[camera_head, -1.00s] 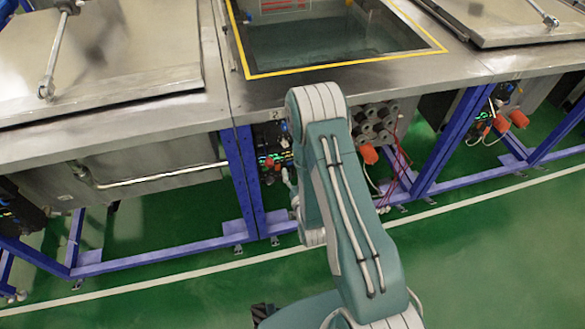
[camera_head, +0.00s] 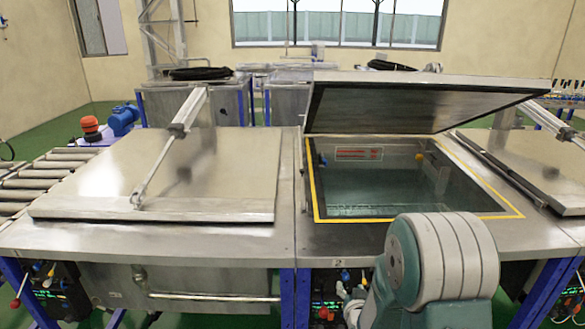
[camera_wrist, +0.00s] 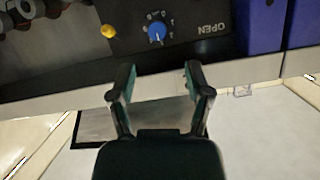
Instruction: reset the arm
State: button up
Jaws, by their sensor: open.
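My gripper (camera_wrist: 160,84) shows in the wrist view with its two dark fingers spread and nothing between them. Beyond the fingertips is a dark control panel (camera_wrist: 185,50) with a blue knob (camera_wrist: 157,31), a yellow button (camera_wrist: 108,31) and an upside-down "OPEN" label. The fingers look apart from the knob. In the head view, my arm (camera_head: 440,262) stands at the lower right of centre, in front of the open tank; the gripper is hidden there. The tank's lid (camera_head: 420,108) is raised above its yellow-edged opening (camera_head: 316,196).
Left of the open tank, a metal lid (camera_head: 230,180) lies closed with a strut on it. Another closed lid (camera_head: 540,170) is at the right. A roller conveyor (camera_head: 30,185) stands at the far left. Blue frame legs (camera_head: 294,300) show below the tanks.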

jog(key=s+r+g, duration=0.2)
jog(key=s+r, duration=0.1)
jog(key=r, duration=0.6)
jog(key=s+r+n+g, duration=0.1)
jog(key=s+r+g, duration=0.2)
jog(key=s, duration=1)
jog(key=s+r+n+g, duration=0.1)
jog(key=s+r+g, duration=0.2)
jog(key=s+r, duration=0.6)
jog(key=s, duration=0.4)
jog(key=shift+s+g, duration=0.3)
jog(key=shift+g, duration=0.1)
jog(key=shift+r, duration=0.1)
